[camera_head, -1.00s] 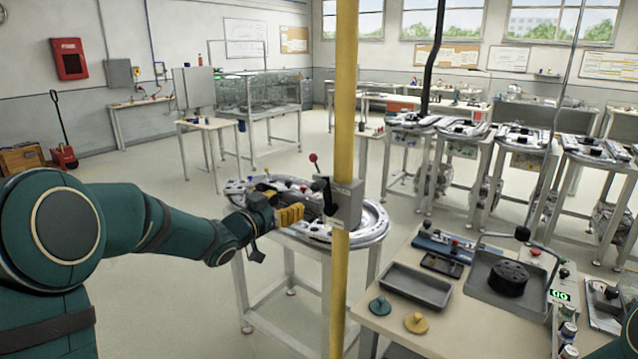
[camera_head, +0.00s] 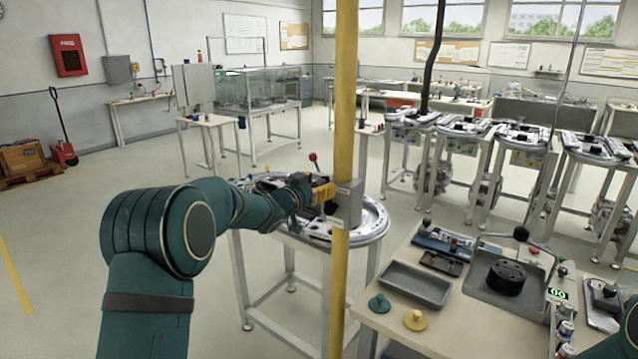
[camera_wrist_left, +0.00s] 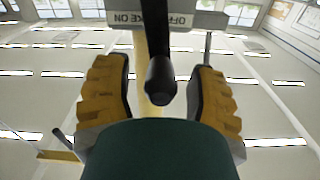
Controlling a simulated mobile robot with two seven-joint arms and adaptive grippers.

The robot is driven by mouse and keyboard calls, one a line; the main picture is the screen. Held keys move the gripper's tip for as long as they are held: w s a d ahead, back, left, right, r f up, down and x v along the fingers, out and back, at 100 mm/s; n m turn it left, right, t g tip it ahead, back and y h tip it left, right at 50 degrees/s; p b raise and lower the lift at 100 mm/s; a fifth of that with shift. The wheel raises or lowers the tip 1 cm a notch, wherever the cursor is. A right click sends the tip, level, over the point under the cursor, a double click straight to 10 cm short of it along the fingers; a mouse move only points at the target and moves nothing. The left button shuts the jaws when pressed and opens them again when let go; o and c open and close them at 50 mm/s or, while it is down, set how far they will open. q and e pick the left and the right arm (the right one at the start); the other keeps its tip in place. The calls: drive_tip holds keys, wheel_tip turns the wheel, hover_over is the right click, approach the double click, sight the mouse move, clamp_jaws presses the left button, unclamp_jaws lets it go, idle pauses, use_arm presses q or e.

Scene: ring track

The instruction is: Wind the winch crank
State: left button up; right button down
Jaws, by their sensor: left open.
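A grey box (camera_head: 347,205) is fixed to a yellow post (camera_head: 344,100). My left gripper (camera_head: 323,193) is at the left side of this box. A black handle (camera_wrist_left: 161,82) points between the two yellow-padded fingers of my left gripper (camera_wrist_left: 160,95), which are apart, with gaps on both sides. A thin arm with a black knob (camera_head: 521,233), which looks like a crank, stands over a black drum (camera_head: 507,277) on the right bench. My right gripper is out of view.
A round metal ring table (camera_head: 375,222) stands behind the post, with a red-knobbed lever (camera_head: 314,157). The bench (camera_head: 385,318) at right holds a grey tray (camera_head: 415,284), a green knob (camera_head: 379,303) and a yellow knob (camera_head: 415,320). Open floor lies left.

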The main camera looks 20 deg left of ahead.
use_arm(q)
drive_tip(key=shift+w+d, duration=0.1)
drive_tip(key=shift+w, duration=0.15)
clamp_jaws()
idle(0.3)
